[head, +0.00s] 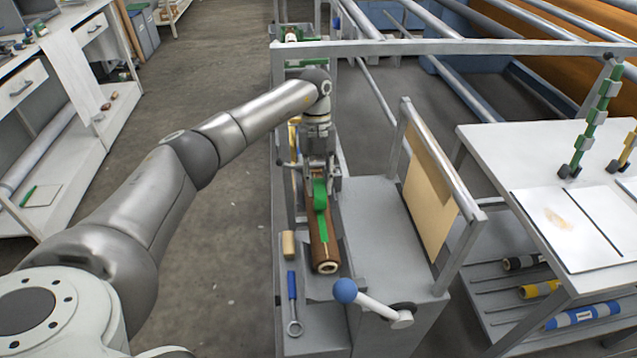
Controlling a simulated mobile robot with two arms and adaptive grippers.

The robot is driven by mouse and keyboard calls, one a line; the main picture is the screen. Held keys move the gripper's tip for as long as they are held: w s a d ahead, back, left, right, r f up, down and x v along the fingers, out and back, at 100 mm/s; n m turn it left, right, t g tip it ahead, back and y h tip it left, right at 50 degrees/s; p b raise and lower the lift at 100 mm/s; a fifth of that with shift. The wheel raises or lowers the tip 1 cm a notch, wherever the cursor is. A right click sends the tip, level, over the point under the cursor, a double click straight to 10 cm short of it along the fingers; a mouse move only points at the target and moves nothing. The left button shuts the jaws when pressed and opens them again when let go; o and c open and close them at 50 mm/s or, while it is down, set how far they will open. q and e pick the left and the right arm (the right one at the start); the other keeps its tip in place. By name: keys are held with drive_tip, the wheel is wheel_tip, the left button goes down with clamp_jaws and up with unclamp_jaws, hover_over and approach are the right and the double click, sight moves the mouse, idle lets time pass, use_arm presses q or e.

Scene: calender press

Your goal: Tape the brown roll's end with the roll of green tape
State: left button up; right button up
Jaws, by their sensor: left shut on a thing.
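The brown roll (315,226) lies lengthwise on the grey bench of the press, its near end face showing a pale core. The roll of green tape (320,193) is at my left gripper (320,186), over the brown roll's top. A green strip (327,230) runs from it along the roll toward the near end. My left gripper is shut on the green tape roll; its fingertips are partly hidden by the tape. My right gripper is not in view.
A blue-knobbed lever (346,291) stands just right of the roll's near end. A blue-handled wrench (293,303) and a tan block (288,244) lie to the left. A tan board (428,190) stands at the right, beside a white table (542,150).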

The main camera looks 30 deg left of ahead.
use_arm(q)
drive_tip(key=shift+w+a, duration=0.25)
drive_tip(key=shift+w, duration=0.05)
drive_tip(key=shift+w+a+b, duration=0.1)
drive_tip(key=shift+w+b, duration=0.05)
drive_tip(key=shift+b, duration=0.25)
drive_tip(key=shift+w+a+b, duration=0.2)
drive_tip(key=shift+w+b, duration=0.1)
drive_tip(key=shift+w+a+f, duration=0.1)
drive_tip(key=shift+w+a+b, duration=0.3)
drive_tip(key=shift+w+b, duration=0.05)
drive_tip(key=shift+b, duration=0.2)
wheel_tip(320, 180, up, 6)
drive_tip(key=p, duration=0.5)
drive_tip(key=shift+p, duration=0.3)
idle(0.4)
